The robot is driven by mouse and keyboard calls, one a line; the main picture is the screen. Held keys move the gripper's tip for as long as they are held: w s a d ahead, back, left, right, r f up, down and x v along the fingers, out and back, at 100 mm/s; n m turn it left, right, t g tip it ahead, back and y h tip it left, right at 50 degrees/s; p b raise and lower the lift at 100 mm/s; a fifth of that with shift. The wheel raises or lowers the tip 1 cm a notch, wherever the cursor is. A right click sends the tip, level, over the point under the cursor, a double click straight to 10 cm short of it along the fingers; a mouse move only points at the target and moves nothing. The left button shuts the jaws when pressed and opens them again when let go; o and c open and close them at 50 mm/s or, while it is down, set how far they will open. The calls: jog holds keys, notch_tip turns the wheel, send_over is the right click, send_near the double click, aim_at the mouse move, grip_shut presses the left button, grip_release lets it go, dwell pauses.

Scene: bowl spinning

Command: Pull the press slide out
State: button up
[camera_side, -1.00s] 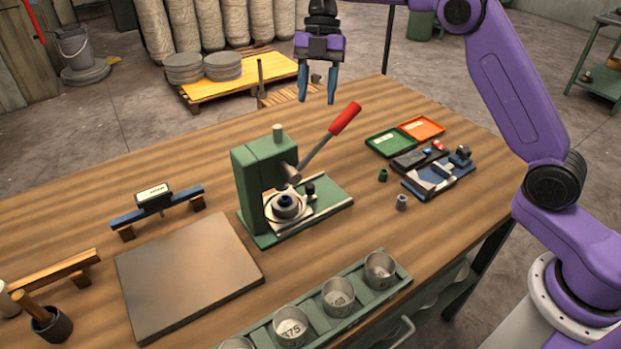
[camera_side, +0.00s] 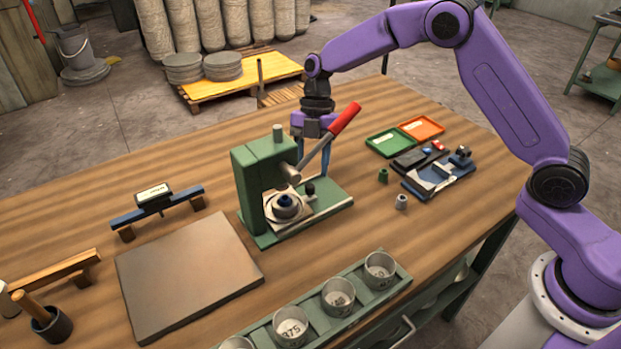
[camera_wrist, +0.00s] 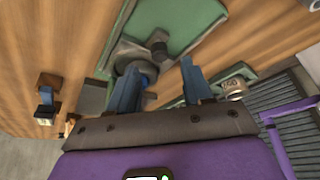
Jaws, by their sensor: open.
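The green press (camera_side: 262,178) stands on the wooden table, its red-handled lever (camera_side: 344,119) raised to the right. Its slide (camera_side: 292,206) lies on the green base under the press head, with a round die on it and a small black knob (camera_side: 310,188) standing near its right end. The knob also shows in the wrist view (camera_wrist: 158,48). My gripper (camera_side: 313,172) points down behind the lever, its blue fingers apart. The lever partly hides it. In the wrist view the open fingers (camera_wrist: 160,80) have the press and its base beyond them; I cannot tell whether they touch anything.
A rack of metal cups (camera_side: 338,297) sits at the front edge. A grey plate (camera_side: 188,273) lies front left of the press. Green and orange trays (camera_side: 388,142) and a blue fixture (camera_side: 438,178) are to the right. The lever stands close to my gripper.

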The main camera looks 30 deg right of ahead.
aim_at(311, 185)
jog(key=shift+x, duration=2.1)
jog(key=shift+d, duration=0.1)
grip_shut()
